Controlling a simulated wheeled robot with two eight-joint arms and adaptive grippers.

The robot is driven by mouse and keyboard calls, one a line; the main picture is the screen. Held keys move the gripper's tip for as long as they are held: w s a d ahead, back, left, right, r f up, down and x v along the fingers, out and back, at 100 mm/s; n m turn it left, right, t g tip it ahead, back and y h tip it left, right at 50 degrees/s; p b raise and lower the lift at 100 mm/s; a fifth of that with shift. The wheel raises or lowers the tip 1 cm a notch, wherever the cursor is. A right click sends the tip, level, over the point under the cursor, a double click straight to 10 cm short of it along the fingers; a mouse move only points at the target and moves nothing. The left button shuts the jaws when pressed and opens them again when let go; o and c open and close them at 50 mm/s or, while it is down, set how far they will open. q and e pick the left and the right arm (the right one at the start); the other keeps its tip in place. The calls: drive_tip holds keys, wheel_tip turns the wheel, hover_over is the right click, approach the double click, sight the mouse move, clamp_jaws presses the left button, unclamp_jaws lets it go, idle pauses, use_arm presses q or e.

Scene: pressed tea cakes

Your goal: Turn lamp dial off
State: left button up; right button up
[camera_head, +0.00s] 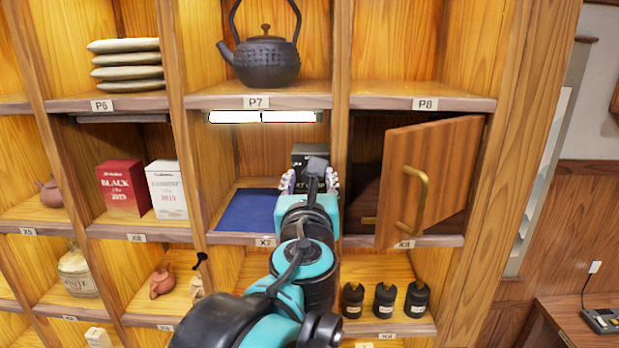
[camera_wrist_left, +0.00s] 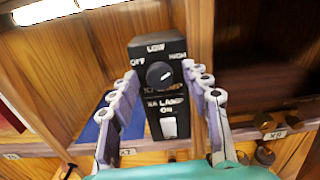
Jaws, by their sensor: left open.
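The lamp control box (camera_head: 309,154) is black and stands in compartment X7. In the left wrist view it carries a round dial (camera_wrist_left: 159,75) marked OFF, LOW and HIGH. A pale mark on the dial seems to lean toward HIGH. Below it is a light switch (camera_wrist_left: 169,127) under the words LAMP ON. My left gripper (camera_head: 311,181) is open in front of the box. In the left wrist view its fingers (camera_wrist_left: 160,78) lie either side of the box, with the dial between their tips; contact cannot be told. The lamp strip (camera_head: 262,117) under shelf P7 is lit. My right gripper is not in view.
A blue mat (camera_head: 246,211) lies left of the box. A wooden door (camera_head: 433,178) stands partly open at right. A black teapot (camera_head: 266,61) sits above; red (camera_head: 122,188) and white (camera_head: 166,189) boxes stand left; several black jars (camera_head: 384,299) stand below.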

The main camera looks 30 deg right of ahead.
use_arm(q)
clamp_jaws()
